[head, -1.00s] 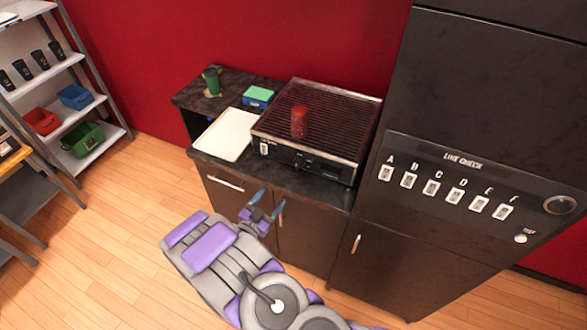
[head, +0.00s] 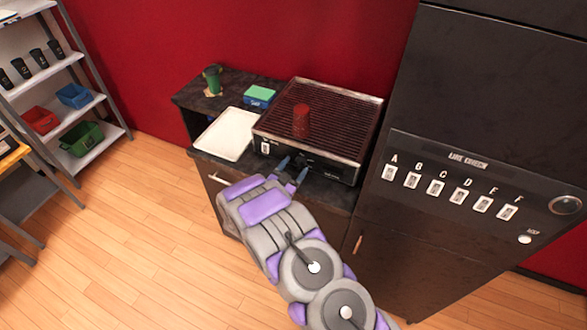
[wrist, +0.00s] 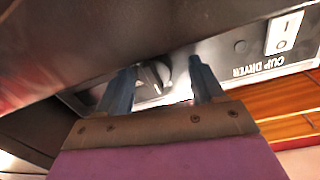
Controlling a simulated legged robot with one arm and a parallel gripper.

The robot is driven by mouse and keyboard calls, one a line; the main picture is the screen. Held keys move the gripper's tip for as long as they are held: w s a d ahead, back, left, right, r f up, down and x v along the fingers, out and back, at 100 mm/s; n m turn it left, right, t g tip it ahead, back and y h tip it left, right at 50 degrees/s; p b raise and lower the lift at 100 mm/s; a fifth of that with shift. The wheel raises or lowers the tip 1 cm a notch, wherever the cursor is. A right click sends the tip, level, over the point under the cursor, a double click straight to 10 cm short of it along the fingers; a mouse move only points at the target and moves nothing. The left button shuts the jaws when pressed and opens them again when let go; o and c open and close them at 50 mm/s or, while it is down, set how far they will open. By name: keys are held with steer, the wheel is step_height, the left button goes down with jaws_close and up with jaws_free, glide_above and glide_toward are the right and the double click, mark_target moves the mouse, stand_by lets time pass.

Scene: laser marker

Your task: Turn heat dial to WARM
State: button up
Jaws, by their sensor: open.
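The cup dryer (head: 345,112) is a black box with a slatted grill top on the dark counter. In the wrist view its front panel (wrist: 215,68) carries a dark round dial (wrist: 153,76) with a ridged grip. My gripper (head: 292,168) is open in front of that panel. In the wrist view the gripper (wrist: 163,68) has one blue finger on each side of the dial, and I cannot tell whether they touch it. The dial's marks and setting are not readable. In the head view my gripper largely hides the dial.
A white rocker switch (wrist: 284,32) sits beside the "CUP DRYER" lettering. A white tray (head: 226,134), a green-blue box (head: 259,96) and a green cup (head: 212,78) are to the left. A tall black cabinet (head: 480,150) stands right.

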steer(key=shift+d+r, duration=0.1)
steer(key=shift+d, duration=0.5)
steer(key=shift+c, duration=0.5)
steer(key=shift+a, duration=0.35)
steer(key=c, duration=0.6)
steer(key=shift+d, duration=0.1)
steer(key=c, duration=0.4)
steer(key=shift+o, duration=0.2)
